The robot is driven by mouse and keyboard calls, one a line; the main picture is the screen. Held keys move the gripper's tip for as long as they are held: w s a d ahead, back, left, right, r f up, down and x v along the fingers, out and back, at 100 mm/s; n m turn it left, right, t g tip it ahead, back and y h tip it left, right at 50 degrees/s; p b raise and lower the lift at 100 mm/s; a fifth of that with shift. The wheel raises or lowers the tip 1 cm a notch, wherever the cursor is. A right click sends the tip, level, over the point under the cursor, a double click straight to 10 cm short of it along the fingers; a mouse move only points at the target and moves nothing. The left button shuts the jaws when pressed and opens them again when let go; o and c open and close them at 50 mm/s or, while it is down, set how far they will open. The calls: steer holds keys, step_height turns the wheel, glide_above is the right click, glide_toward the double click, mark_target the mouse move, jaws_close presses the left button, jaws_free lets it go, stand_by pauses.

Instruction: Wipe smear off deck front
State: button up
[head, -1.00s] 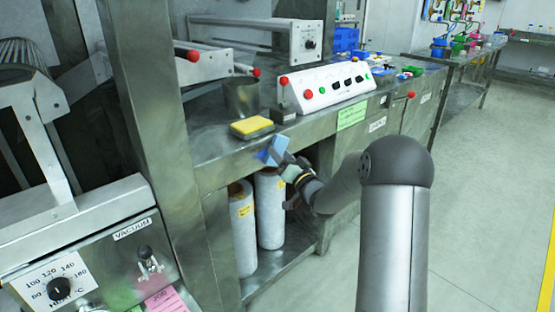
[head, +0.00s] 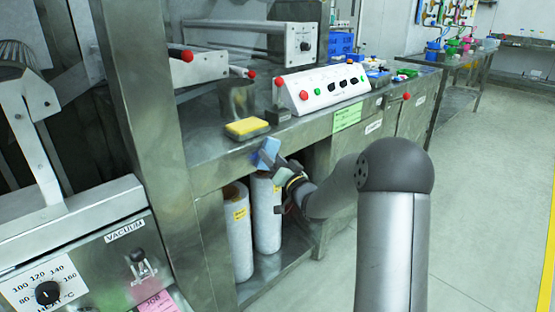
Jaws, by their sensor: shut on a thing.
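My gripper (head: 281,168) is shut on a light blue pad (head: 266,152), which looks like a cloth or sponge. It holds the pad, tilted, at the front edge of the steel deck (head: 222,165), above the opening with the white rolls. I cannot tell whether the pad touches the deck front. I cannot make out a clear smear on the deck front; the steel there is mottled, and the pad and gripper hide part of it.
A yellow sponge (head: 246,127) on a dark base, a metal cup (head: 237,97) and a white control box with red buttons (head: 325,89) stand on the deck. White rolls (head: 265,215) stand below. A steel post (head: 150,130) rises at left. The floor at right is clear.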

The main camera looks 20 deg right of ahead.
mark_target(248, 159)
steer(key=shift+s+a+b, duration=0.35)
steer(key=shift+s+a, duration=0.1)
steer(key=shift+a, duration=0.3)
steer(key=shift+s+a+b, duration=0.35)
steer(key=shift+s+a, duration=0.1)
steer(key=shift+a, duration=0.3)
steer(key=shift+s+a+b, duration=0.35)
steer(key=shift+a, duration=0.45)
steer(key=shift+s+a+b, duration=0.35)
steer(key=shift+a, duration=0.4)
steer(key=s+d+b, duration=0.1)
steer(key=s+d, duration=0.2)
steer(key=s, duration=0.2)
steer(key=shift+s, duration=0.15)
steer(key=s, duration=0.1)
steer(key=s+d, duration=0.1)
steer(key=shift+s+d, duration=0.15)
steer(key=shift+s, duration=0.15)
steer(key=shift+w+a+b, duration=0.25)
steer(key=shift+w+a, duration=0.3)
steer(key=shift+w, duration=0.45)
steer(key=shift+w+a+b, duration=0.25)
steer(key=shift+w+a, duration=0.3)
steer(key=shift+w, duration=0.5)
steer(key=shift+w+a+b, duration=0.25)
steer(key=shift+w+a, duration=0.3)
steer(key=shift+w, duration=0.45)
